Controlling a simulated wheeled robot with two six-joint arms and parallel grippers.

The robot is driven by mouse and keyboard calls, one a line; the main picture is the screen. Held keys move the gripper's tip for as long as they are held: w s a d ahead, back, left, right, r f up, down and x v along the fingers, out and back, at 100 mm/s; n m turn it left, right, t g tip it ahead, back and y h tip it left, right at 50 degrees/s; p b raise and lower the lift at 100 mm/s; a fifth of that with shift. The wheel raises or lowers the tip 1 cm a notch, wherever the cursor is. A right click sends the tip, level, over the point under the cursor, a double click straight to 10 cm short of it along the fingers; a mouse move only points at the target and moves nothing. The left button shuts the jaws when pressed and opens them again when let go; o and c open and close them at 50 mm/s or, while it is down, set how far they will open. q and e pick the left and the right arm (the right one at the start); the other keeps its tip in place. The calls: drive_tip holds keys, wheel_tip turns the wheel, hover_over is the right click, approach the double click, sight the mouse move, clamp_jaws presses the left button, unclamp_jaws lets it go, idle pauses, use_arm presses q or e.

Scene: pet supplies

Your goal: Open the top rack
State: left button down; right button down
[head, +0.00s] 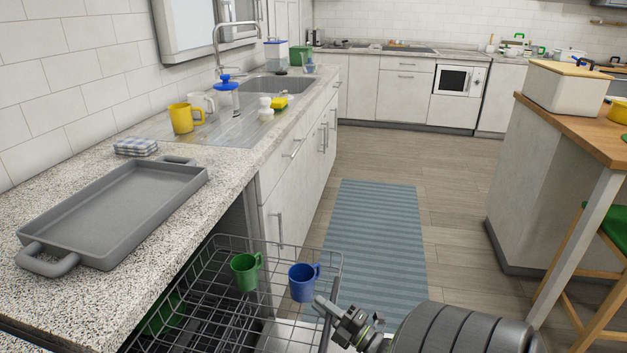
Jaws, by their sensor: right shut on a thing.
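The top rack (222,262) is a grey wire basket. It is at the lower middle of the head view, out beyond the counter's front edge. A green mug (246,271) and a blue mug (302,283) are in it. My right gripper (328,308) is at the rack's right-hand end, beside the blue mug, and is shut on the rack's edge. The exact contact is small and partly hidden. My left gripper is not in view.
A grey tray (115,212) lies on the speckled counter (120,300) above the rack. Cabinets (292,200) adjoin the rack's far side. A blue striped rug (375,235) lies on open floor. A wooden-topped island (570,125) and a stool (600,260) stand at right.

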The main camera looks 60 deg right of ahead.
drive_tip(key=shift+s, duration=0.15)
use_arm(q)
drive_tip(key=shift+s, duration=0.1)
use_arm(e)
drive_tip(key=c, duration=1.7)
unclamp_jaws()
